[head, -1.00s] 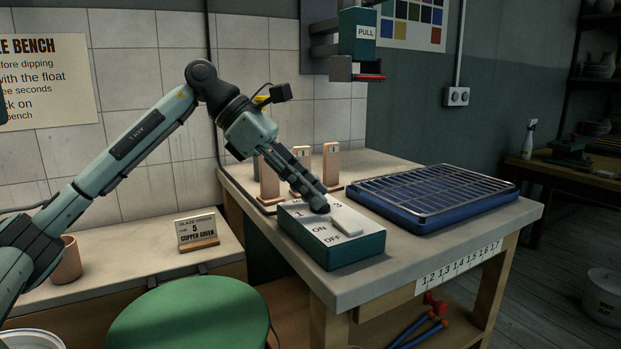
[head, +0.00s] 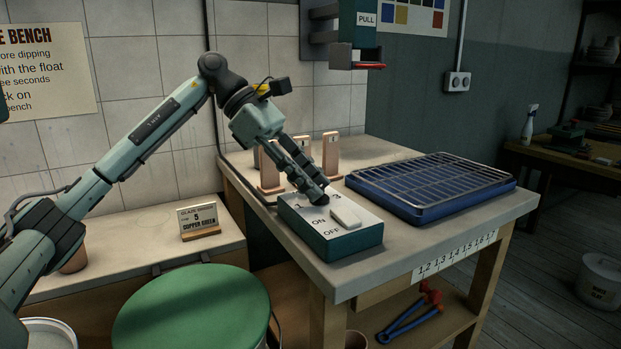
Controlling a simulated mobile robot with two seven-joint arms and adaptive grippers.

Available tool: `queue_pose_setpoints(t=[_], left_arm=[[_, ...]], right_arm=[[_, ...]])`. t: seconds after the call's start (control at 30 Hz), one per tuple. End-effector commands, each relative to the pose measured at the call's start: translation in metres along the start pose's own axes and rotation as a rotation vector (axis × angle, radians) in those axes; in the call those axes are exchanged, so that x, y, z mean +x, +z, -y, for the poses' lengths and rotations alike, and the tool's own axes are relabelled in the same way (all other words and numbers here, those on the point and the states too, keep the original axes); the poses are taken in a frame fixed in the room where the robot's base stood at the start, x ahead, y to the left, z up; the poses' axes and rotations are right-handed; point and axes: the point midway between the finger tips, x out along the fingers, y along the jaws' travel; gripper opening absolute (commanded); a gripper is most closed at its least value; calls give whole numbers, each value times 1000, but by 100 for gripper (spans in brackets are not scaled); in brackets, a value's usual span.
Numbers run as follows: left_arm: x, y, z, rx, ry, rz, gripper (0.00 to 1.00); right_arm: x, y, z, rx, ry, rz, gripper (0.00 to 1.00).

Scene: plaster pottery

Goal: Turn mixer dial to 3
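The mixer control box (head: 345,245) is teal with a pale top and stands on the front left part of the worktable. My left gripper (head: 318,197) points down at the back of the box's top, over the dial's place. Its fingers look close together at the dial, which is hidden beneath them; I cannot tell whether they grip it. My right gripper is not in view.
A blue tray with a metal grid (head: 430,207) lies to the right of the box. Upright tan test tiles (head: 330,154) stand behind the gripper.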

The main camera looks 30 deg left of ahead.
Motion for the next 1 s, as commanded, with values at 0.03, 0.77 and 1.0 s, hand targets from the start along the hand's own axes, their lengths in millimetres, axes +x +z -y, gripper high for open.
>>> queue_pose_setpoints(t=[0.03,0.77,1.0], left_arm=[[0,0,0,0,1,0,38],[-52,1,0,1,5,3,50],[-99,1,0,0,3,3,50]], right_arm=[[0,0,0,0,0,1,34],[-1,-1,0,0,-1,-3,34],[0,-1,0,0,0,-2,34]])
